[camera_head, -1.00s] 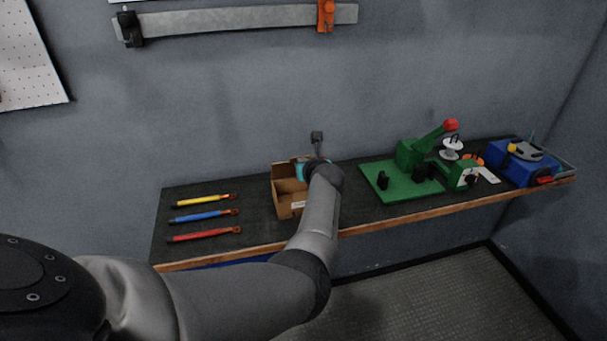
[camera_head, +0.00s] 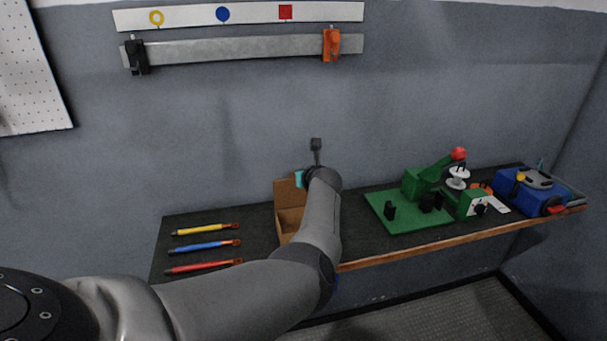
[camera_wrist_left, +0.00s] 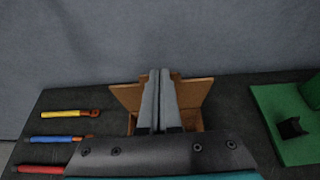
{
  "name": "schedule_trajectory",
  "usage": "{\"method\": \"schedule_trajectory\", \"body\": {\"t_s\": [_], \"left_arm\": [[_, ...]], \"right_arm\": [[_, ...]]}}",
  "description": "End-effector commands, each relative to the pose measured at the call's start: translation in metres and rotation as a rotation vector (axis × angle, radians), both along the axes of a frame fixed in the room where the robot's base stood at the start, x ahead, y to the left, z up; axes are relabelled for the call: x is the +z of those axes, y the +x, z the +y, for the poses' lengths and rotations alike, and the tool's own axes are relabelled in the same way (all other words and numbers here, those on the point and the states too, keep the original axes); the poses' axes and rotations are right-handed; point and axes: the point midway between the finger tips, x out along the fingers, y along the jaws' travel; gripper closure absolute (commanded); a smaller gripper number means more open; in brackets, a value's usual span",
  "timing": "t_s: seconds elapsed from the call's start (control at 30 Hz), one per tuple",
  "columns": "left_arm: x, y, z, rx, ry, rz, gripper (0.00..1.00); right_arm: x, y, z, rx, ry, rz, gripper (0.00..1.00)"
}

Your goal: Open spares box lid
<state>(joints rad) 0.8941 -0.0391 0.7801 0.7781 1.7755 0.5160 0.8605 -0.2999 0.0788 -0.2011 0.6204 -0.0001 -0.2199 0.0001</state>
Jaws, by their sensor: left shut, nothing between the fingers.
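Whether the fingers touch the box I cannot tell. The fingers are hidden in the head view. My right gripper is not in view.
Yellow (camera_head: 205,229), blue (camera_head: 204,246) and red (camera_head: 203,266) handled tools lie left of the box. A green fixture (camera_head: 410,210) with a red-knobbed lever and a blue device (camera_head: 530,192) stand to the right. The wall is close behind the bench.

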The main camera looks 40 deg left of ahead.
Motion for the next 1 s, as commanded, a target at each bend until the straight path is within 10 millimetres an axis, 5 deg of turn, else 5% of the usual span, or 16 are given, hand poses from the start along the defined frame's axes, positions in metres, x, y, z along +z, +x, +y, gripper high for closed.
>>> {"method": "schedule_trajectory", "body": {"t_s": [1.0], "left_arm": [[0.026, 0.002, -0.003, -0.001, 0.0, -0.001, 1.0]], "right_arm": [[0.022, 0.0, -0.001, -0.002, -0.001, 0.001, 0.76]]}}
